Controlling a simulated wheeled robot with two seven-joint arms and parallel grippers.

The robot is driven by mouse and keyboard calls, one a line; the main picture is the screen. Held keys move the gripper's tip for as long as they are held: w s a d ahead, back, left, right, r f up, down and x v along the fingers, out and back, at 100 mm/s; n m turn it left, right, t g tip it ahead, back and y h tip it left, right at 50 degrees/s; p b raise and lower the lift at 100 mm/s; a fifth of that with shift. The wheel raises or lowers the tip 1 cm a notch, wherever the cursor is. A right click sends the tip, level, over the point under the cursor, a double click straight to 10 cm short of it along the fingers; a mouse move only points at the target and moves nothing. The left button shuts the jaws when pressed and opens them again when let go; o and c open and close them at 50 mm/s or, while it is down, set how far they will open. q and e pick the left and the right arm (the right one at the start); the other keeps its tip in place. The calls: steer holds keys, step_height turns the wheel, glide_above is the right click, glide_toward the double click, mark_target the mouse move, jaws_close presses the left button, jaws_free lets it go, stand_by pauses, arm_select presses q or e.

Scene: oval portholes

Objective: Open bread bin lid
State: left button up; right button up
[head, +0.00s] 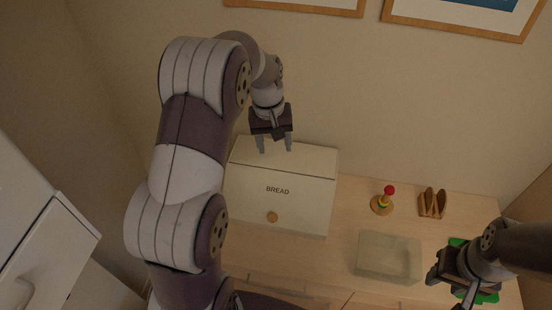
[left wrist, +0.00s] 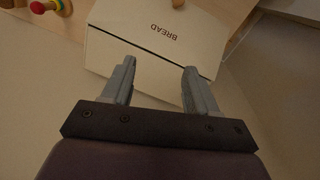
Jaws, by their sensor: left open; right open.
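The bread bin (head: 320,160) is a cream box marked BREAD, standing on the counter against the wall. Its front lid (head: 300,206) is shut and has a round wooden knob (head: 272,216) low in the middle. My left gripper (head: 275,147) is open and empty over the bin's top, towards the back. In the left wrist view the bin (left wrist: 150,48) appears upside down beyond the open fingers (left wrist: 158,88), with the knob (left wrist: 178,3) at the top edge. Whether the fingers touch the bin I cannot tell. My right gripper (head: 449,290) is open at the lower right, away from the bin.
Right of the bin on the wooden counter (head: 345,215) stand a holder with a red ball top (head: 383,200), a wooden rack (head: 432,203) and a pale translucent tray (head: 389,257). A green item (head: 456,242) lies partly behind my right gripper. Framed pictures hang above.

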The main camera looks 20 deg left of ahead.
arm_select(q)
step_height(320, 180, up, 7)
steer(key=p, duration=0.3)
steer(key=shift+s, duration=0.45)
steer(key=shift+a+f, duration=0.1)
